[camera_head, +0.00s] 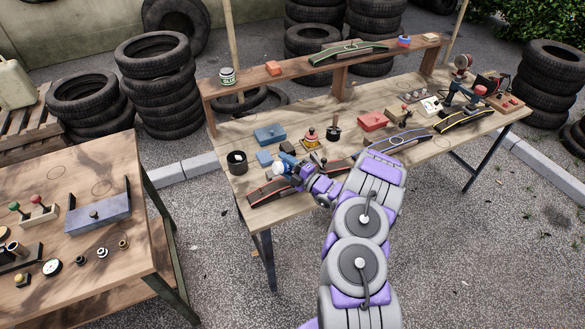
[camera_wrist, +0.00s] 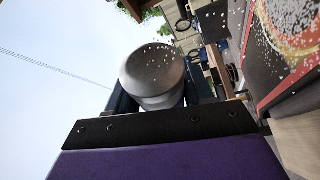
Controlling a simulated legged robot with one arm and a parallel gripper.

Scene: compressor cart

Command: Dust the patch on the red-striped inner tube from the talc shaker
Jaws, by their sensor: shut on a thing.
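The red-striped inner tube (camera_head: 268,192) lies on a dark stand at the workbench's front left. My gripper (camera_head: 296,175) is shut on the talc shaker (camera_head: 283,167), close above the tube. The wrist view shows the shaker as a grey rounded body (camera_wrist: 153,75) between my dark jaws (camera_wrist: 155,95). White specks show in the air beside the shaker and over the patch. My gripper partly hides the tube in the head view.
Blue-striped (camera_head: 395,141) and yellow-striped (camera_head: 464,118) tubes lie farther right. A raised shelf (camera_head: 300,73) runs along the back; a side table (camera_head: 100,175) stands left.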

